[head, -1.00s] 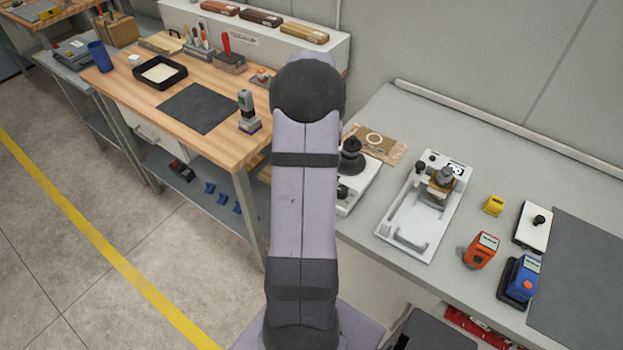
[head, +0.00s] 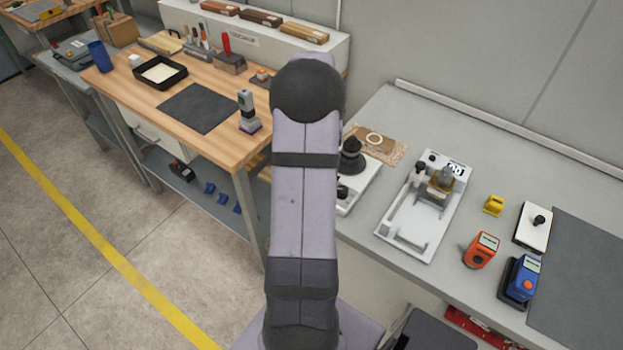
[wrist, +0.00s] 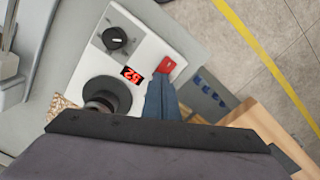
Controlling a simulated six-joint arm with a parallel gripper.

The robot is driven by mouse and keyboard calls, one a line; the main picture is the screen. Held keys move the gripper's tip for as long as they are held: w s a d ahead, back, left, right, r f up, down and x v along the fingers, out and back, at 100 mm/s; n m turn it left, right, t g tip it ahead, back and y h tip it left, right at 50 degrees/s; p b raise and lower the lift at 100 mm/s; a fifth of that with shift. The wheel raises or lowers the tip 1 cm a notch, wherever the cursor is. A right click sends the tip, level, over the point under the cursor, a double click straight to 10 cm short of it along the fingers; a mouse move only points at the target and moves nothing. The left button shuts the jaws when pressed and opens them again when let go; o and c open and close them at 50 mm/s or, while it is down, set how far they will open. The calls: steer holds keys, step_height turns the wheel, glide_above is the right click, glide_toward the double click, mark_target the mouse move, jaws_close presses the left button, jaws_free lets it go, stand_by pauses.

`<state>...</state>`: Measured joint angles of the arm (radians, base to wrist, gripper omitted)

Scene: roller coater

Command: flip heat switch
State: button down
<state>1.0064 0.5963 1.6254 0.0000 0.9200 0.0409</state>
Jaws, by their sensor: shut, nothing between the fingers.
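The white hotplate unit (wrist: 150,50) fills the middle of the wrist view. It has a black knob (wrist: 115,38), a lit red digit display (wrist: 131,75) and a red switch (wrist: 166,65) near its edge. I cannot tell which way the switch is tipped. My gripper (wrist: 160,80) is shut and empty, its blue fingers ending close beside the red switch. Whether they touch it is unclear. In the head view the hotplate unit (head: 352,191) is partly hidden behind my arm, and the gripper is hidden there.
A dark round piece (wrist: 108,95) stands on the hotplate, close beside my fingers. On the grey bench are a white coater frame (head: 408,243), an orange device (head: 481,250) and a blue device (head: 520,281). A wooden bench (head: 215,145) stands to the left.

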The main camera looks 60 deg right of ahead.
steer(key=shift+f+b, duration=0.5)
steer(key=shift+f, duration=0.35)
stand_by(0.7)
steer(key=shift+a+r, duration=0.1)
step_height(320, 180, up, 7)
steer(key=p, duration=0.6)
stand_by(0.3)
stand_by(0.5)
steer(key=shift+g+y, duration=0.3)
steer(key=shift+y, duration=0.2)
steer(key=s+a+f, duration=0.1)
steer(key=a, duration=0.1)
steer(key=s+a+f, duration=0.1)
steer(key=a+f, duration=0.1)
steer(key=s+a+f, duration=0.1)
steer(key=f, duration=0.1)
steer(key=shift+s+a, duration=0.4)
steer(key=a+r+n, duration=0.2)
steer(key=a+n, duration=0.2)
steer(key=a, duration=0.7)
steer(key=w+a+r+n, duration=0.1)
steer(key=a+n, duration=0.3)
steer(key=a, duration=0.6)
steer(key=a+r+n+h, duration=0.1)
steer(key=a+r+n, duration=0.2)
steer(key=a, duration=0.8)
steer(key=shift+w+a+n+b, duration=0.15)
steer(key=shift+a+n+b, duration=0.2)
steer(key=shift+n+b, duration=0.15)
